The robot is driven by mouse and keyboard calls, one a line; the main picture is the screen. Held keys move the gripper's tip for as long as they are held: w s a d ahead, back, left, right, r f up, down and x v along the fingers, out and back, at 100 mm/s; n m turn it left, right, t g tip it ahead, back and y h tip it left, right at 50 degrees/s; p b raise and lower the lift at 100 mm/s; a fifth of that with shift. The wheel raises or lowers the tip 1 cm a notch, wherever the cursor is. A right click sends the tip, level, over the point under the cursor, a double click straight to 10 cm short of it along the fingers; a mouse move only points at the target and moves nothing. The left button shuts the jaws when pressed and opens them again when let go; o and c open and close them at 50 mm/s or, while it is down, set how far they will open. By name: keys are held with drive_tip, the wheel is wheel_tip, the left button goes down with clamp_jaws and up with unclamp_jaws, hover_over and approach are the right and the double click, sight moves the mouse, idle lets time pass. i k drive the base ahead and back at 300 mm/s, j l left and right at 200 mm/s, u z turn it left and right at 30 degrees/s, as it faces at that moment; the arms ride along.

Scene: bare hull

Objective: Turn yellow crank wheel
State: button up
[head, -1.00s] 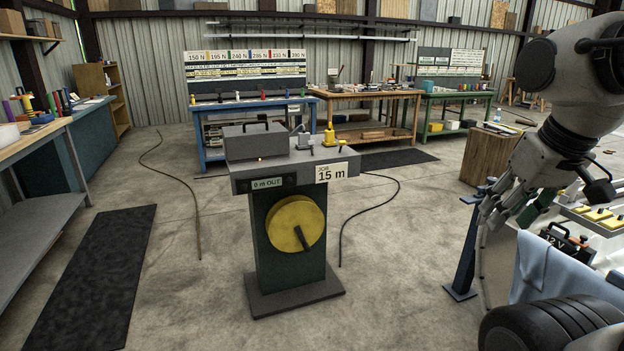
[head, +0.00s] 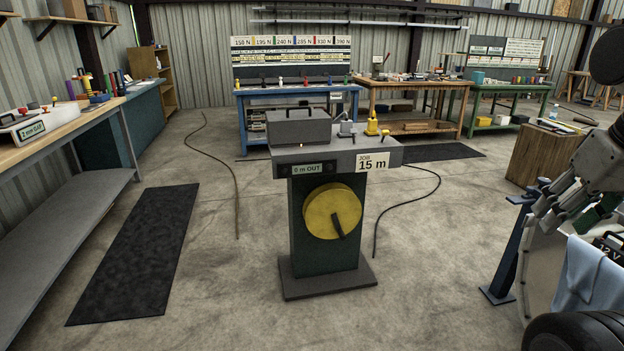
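The yellow crank wheel (head: 325,208) is a round disc on the front of a dark green pedestal (head: 312,255). A black handle (head: 338,228) sticks out at its lower right. A sign on the pedestal's grey top reads "0 m OUT" (head: 308,169), and a white card reads "JOB 15 m" (head: 373,162). My gripper (head: 556,215) is at the right edge of the head view, well to the right of the wheel and apart from it. Its fingers look spread with nothing between them, and part of my arm is cut off by the frame.
A grey case (head: 300,128) and a yellow fitting (head: 373,126) sit on the pedestal top. A dark hose (head: 405,208) lies on the floor to the right. A blue post (head: 508,255) and light blue cloth (head: 590,275) stand at the right. Floor before the pedestal is clear.

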sight(330, 211)
drive_tip(key=i+j, duration=0.45)
drive_tip(key=i+j+z, duration=0.1)
drive_tip(key=i+j, duration=0.35)
drive_tip(key=j, duration=0.15)
drive_tip(key=i+j, duration=0.4)
drive_tip(key=j, duration=0.15)
drive_tip(key=i+j, duration=0.45)
drive_tip(key=j+z, duration=0.05)
drive_tip(key=j, duration=0.05)
